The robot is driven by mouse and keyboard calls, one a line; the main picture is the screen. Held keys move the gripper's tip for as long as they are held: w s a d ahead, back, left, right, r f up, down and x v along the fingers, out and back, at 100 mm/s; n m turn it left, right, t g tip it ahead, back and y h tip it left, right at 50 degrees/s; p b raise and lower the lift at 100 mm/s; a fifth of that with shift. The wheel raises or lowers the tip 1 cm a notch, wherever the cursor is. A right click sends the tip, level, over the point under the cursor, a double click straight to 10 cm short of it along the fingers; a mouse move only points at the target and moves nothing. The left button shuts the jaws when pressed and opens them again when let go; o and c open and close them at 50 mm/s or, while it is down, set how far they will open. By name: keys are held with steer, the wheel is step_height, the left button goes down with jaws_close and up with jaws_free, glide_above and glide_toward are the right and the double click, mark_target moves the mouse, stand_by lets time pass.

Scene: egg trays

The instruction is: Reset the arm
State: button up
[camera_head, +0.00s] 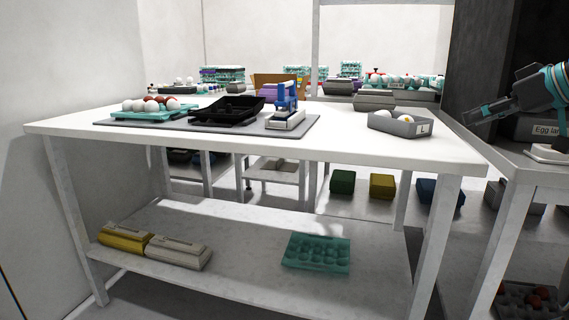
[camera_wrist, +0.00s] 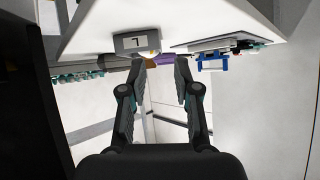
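My gripper (camera_wrist: 161,68) shows in the wrist view with its two dark fingers apart and nothing between them. In the head view my gripper (camera_head: 470,116) is at the right edge, pointing left, above the side table and apart from the white table (camera_head: 330,147). The wrist view appears upside down. It shows the grey box marked L (camera_wrist: 136,43) beyond the fingertips, and the blue device (camera_wrist: 211,62) further right.
On the white table are a teal egg tray (camera_head: 150,115), a black tray (camera_head: 226,108), the blue-and-white device (camera_head: 286,100) and the grey L box (camera_head: 400,126) with eggs. The table's front middle is clear. An egg carton (camera_head: 316,252) lies on the lower shelf.

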steer(key=s+a+f+m+g+h+p, duration=0.2)
steer(key=s+a+f+p, duration=0.1)
steer(key=s+a+f, duration=0.6)
steer(key=s+a+f+m+g+h+p, duration=0.25)
steer(key=s+a+f, duration=0.4)
steer(key=a, duration=0.45)
steer(key=s+a+f+h+p, duration=0.1)
steer(key=s+f, duration=0.6)
steer(key=f, duration=0.2)
steer(key=shift+s+a+f, duration=0.15)
steer(key=shift+a+f, duration=0.1)
steer(key=shift+f, duration=0.1)
steer(key=shift+m, duration=0.25)
